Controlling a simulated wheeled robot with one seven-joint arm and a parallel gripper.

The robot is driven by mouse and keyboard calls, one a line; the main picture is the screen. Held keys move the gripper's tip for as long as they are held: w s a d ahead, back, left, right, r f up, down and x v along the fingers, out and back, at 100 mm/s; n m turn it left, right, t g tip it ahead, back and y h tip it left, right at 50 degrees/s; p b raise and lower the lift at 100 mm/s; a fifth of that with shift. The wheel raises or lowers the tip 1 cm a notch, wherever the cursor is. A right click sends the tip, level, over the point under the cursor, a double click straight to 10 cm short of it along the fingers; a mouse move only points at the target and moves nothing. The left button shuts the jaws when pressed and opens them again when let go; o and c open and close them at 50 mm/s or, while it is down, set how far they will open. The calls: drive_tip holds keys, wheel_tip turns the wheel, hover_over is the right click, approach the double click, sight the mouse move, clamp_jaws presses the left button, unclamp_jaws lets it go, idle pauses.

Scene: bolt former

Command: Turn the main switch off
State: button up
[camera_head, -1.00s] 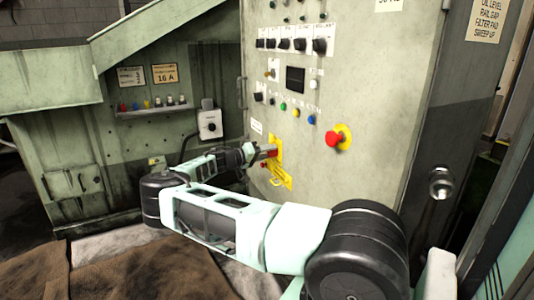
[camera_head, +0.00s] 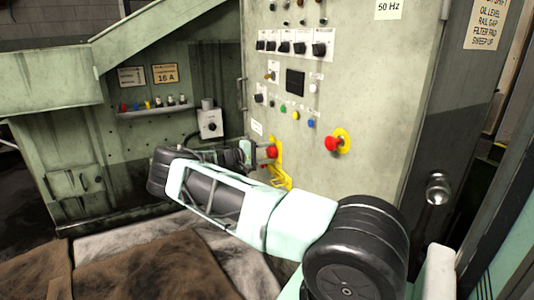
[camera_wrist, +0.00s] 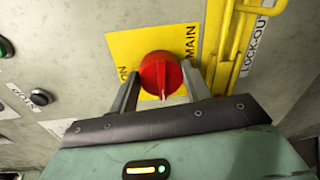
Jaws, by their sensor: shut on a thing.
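The main switch is a red rotary knob (camera_wrist: 160,75) on a yellow plate (camera_wrist: 120,47) lettered "MAIN" in the wrist view. In the head view the red knob (camera_head: 271,152) sits low on the left part of the grey control cabinet's front. My gripper (camera_wrist: 161,80) is shut on the knob, with one finger on each side of it. In the head view my gripper (camera_head: 252,152) reaches the knob from the left, and its fingers are hard to make out. The knob's exact angle is hard to read, and part of the plate's lettering is hidden.
A yellow lock-out bracket (camera_wrist: 237,45) stands close beside the right finger. A red mushroom button on a yellow base (camera_head: 334,143) is to the right on the cabinet. Small buttons and selector knobs (camera_head: 290,108) sit above. A grey switch box (camera_head: 210,124) is behind my wrist.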

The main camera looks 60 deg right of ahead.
drive_tip(key=shift+w, duration=0.1)
idle(0.3)
drive_tip(key=o, duration=1)
drive_tip(key=shift+c, duration=0.2)
drive_tip(key=v, duration=1.7)
drive_tip(key=shift+a+p, duration=0.2)
drive_tip(key=shift+p, duration=0.1)
